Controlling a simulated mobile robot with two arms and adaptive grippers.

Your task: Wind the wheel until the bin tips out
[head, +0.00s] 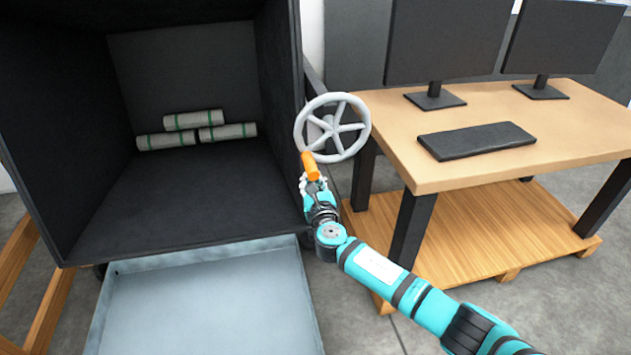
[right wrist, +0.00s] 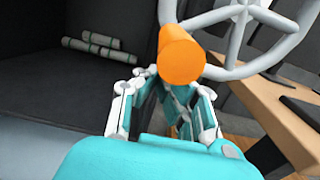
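The wheel (head: 332,127) is light grey with spokes and stands at the right side of the dark bin; its rim also shows in the right wrist view (right wrist: 241,40). An orange handle (head: 310,166) sticks out from its lower left rim. My right gripper (head: 313,184) is at this handle, its fingers on either side, and appears shut on it; the handle's end (right wrist: 181,62) hides part of one fingertip. The bin (head: 160,205) is open toward me, its floor looks level, and several pale rolls with green bands (head: 195,121) lie stacked at its back. My left gripper is out of view.
A shallow grey-blue tray (head: 205,300) lies below the bin's front edge. To the right is a wooden table (head: 400,150) with two monitors and a keyboard (head: 476,141), its dark legs close to my right arm. A wooden pallet (head: 500,225) is under it.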

